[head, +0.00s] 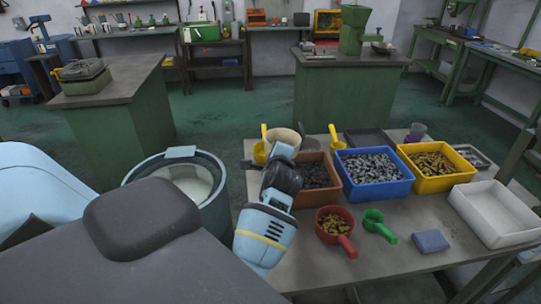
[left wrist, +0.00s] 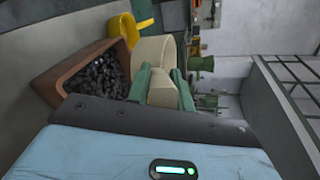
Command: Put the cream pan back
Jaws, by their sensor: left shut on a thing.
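The cream pan (head: 284,136) is at the back left of the workbench, beside a yellow scoop (head: 260,150), partly hidden by my left gripper (head: 286,152). In the left wrist view the cream pan (left wrist: 155,50) is seen from its handle end, and the green fingers of my left gripper (left wrist: 163,92) are shut on its handle, one on each side. I cannot tell whether the pan touches the bench. My right gripper is not in view.
Brown (head: 314,198), blue (head: 376,196) and yellow (head: 441,184) bins stand right of my left gripper. Red (head: 335,232) and green (head: 376,224) scoops, a blue block (head: 430,240) and a white tray (head: 495,226) lie in front. A round drum (head: 215,205) stands left of the bench.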

